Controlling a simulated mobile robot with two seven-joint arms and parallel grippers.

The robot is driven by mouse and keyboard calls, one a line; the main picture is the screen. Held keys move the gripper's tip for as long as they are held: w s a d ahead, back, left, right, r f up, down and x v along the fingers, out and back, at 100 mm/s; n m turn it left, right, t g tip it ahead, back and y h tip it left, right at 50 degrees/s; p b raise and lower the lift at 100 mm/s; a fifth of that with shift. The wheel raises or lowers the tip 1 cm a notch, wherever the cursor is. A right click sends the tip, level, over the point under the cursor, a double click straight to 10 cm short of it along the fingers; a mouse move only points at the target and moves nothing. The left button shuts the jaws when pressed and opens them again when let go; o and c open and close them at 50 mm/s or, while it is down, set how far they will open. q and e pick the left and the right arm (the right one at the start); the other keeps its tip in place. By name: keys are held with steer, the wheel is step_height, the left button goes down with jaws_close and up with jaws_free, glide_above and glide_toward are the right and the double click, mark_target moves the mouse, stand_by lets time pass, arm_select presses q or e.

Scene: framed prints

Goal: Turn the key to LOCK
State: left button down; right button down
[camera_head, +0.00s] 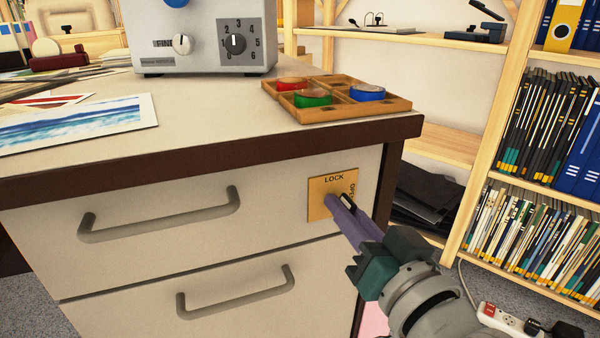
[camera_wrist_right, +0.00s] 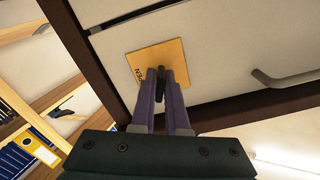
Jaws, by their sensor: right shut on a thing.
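A brass-coloured lock plate (camera_head: 318,186) is on the right end of the top drawer front. LOCK is printed along its top and OPEN runs down its right side. My right gripper (camera_head: 338,203) reaches the plate from the lower right, its purple fingers shut on the dark key (camera_head: 348,203). The wrist view shows the key (camera_wrist_right: 161,70) between the fingertips (camera_wrist_right: 162,76), in front of the plate (camera_wrist_right: 174,53). The fingers hide much of the key, so I cannot tell exactly which mark it points to. My left gripper is not in view.
The top drawer handle (camera_head: 160,217) and lower drawer handle (camera_head: 235,293) stick out left of my right gripper. On the desk are a wooden tray (camera_head: 345,113) with coloured round pieces, a grey dial box (camera_head: 200,35) and prints (camera_head: 75,123). A bookshelf (camera_head: 488,165) stands at right.

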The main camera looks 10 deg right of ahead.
steer(key=n, duration=0.3)
steer(key=shift+p, duration=0.35)
steer(key=shift+n, duration=0.7)
steer(key=c, duration=1)
jaws_free()
steer(key=shift+o, duration=0.2)
